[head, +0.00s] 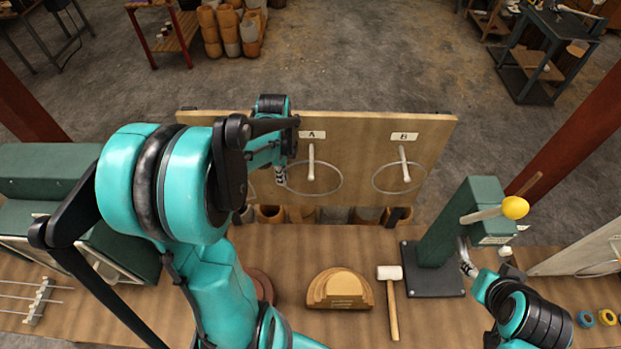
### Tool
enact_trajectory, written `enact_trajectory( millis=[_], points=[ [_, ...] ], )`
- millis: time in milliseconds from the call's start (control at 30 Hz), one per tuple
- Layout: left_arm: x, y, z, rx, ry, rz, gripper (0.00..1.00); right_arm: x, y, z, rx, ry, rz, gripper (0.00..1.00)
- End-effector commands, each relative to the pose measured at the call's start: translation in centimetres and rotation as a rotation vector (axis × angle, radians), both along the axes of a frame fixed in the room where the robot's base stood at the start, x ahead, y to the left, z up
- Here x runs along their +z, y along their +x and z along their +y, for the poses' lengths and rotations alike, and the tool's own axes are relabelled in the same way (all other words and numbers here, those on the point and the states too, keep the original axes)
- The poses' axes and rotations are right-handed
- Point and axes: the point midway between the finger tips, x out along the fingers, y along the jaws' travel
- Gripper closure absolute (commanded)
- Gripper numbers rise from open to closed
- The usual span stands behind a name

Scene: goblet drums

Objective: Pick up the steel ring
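A thin steel ring (341,180) hangs on the peg under label A of an upright wooden board. A second steel ring (374,181) hangs on the peg under label B. Part of another ring-like curve shows left of A, mostly hidden by my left arm. My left gripper (268,176) is in front of the board, at the left edge of ring A. Its two pale fingertips appear apart, with nothing clearly between them; contact with the ring cannot be told. My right gripper (465,260) is low beside the green post, its fingers small and partly hidden.
The wooden board (360,140) stands at the back of the bench. A green post (460,225) with a yellow-tipped peg (514,208) stands at the right. A mallet (391,310) and a stepped wooden half-disc (340,289) lie on the bench. Several drum shells stand behind.

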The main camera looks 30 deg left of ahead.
Motion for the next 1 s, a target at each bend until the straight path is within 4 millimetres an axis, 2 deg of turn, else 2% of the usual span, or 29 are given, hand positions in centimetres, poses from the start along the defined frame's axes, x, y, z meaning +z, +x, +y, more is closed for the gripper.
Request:
enact_trajectory(
  millis=[167, 333, 467, 800, 1000],
  points=[
    [0.1, 0.0, 0.0, 0.000, 0.000, 0.000, 1.00, 0.0, 0.0, 0.0, 0.000, 0.000, 0.000, 0.60],
    [0.9, 0.0, 0.0, 0.000, 0.000, 0.000, 1.00, -0.1, 0.0, 0.0, 0.000, 0.000, 0.000, 0.60],
    [2.7, 0.0, 0.0, 0.000, 0.000, 0.000, 1.00, -0.2, 0.0, 0.0, 0.000, 0.000, 0.000, 0.60],
    [8.6, 0.0, 0.0, 0.000, 0.000, 0.000, 1.00, -0.6, 0.0, 0.0, 0.000, 0.000, 0.000, 0.60],
    [10.0, 0.0, 0.0, 0.000, 0.000, 0.000, 1.00, -0.7, 0.0, 0.0, 0.000, 0.000, 0.000, 0.60]
  ],
)
